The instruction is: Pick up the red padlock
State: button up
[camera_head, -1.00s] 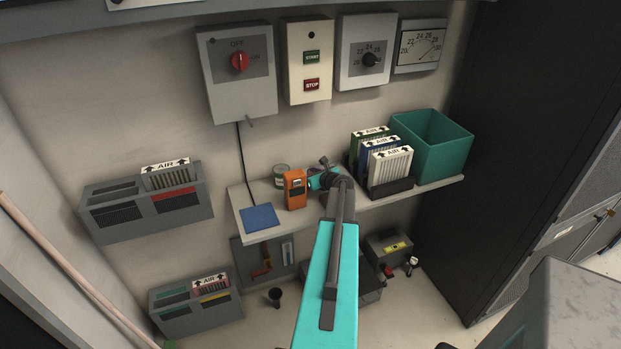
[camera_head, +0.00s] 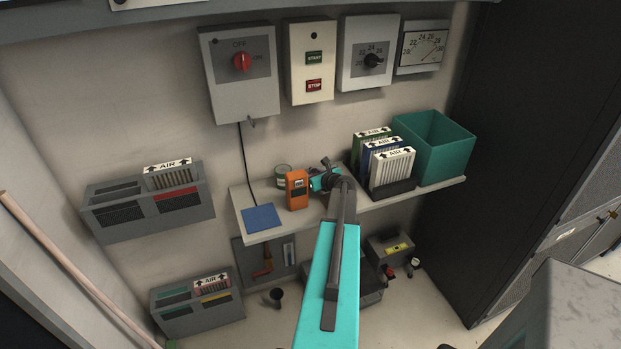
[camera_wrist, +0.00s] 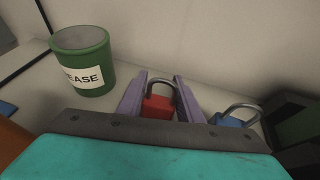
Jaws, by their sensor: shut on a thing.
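The red padlock (camera_wrist: 158,104) shows in the wrist view between the two purple fingers of my gripper (camera_wrist: 160,98). Its grey shackle points up and away. The fingers are shut on its sides. A blue padlock (camera_wrist: 231,121) with a grey shackle sits just right of the right finger. In the head view my teal arm reaches to the shelf (camera_head: 262,231), and the arm hides both padlocks there. Whether the red padlock still touches the shelf cannot be told.
A green grease can (camera_wrist: 82,62) stands left of the gripper. Filter panels in a rack (camera_head: 394,190) and a teal bin (camera_head: 434,147) stand to the right.

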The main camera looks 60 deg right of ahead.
jog(key=shift+r, duration=0.15)
jog(key=shift+r+b, duration=0.35)
jog(key=shift+r, duration=0.3)
jog(key=shift+r+b, duration=0.35)
jog(key=shift+r, duration=0.6)
jog(key=s+a+b, duration=0.1)
jog(key=s+a, duration=0.2)
jog(key=s, duration=0.1)
jog(key=s+a+r+b, duration=0.1)
jog(key=s+a, duration=0.1)
jog(key=s, duration=0.3)
jog(key=s+a+b, duration=0.2)
jog(key=s+a, duration=0.1)
jog(key=s, duration=0.1)
jog(key=shift+s+a+r, duration=0.25)
jog(key=shift+a+r, duration=0.05)
jog(key=shift+a, duration=0.05)
jog(key=shift+c, duration=0.2)
